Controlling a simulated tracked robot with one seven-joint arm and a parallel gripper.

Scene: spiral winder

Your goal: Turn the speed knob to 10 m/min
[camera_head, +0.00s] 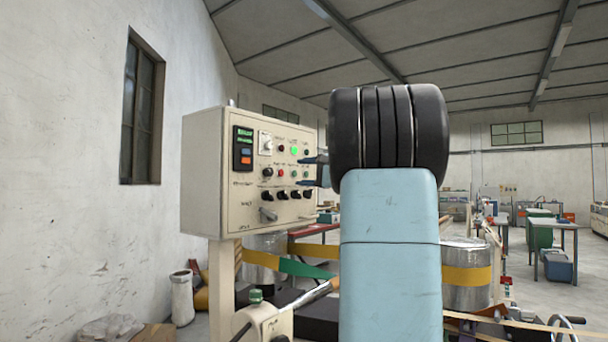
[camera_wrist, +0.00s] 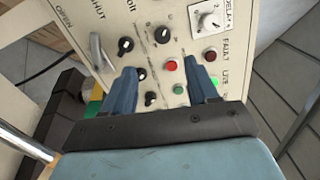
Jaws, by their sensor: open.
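The cream control panel (camera_head: 207,170) stands left of my arm in the head view. Its face carries a row of black knobs (camera_head: 282,195) and one more black knob (camera_head: 267,171) above the row's left end. In the wrist view, black knobs (camera_wrist: 125,45) and (camera_wrist: 162,35) show beyond the fingers, with smaller ones between and near them. I cannot read which one is the speed knob or where it points. My gripper (camera_wrist: 160,70) is open, its two blue fingers spread before the panel and apparently empty; the fingertips also show at the panel's right edge in the head view (camera_head: 312,171).
The panel also has a grey lever (camera_head: 268,214), a white delay dial (camera_wrist: 208,20), a red button (camera_wrist: 171,66) and a lit green lamp (camera_head: 294,150). Wrapped rolls (camera_head: 466,270) stand below, behind my arm. A wall (camera_head: 70,170) rises at left.

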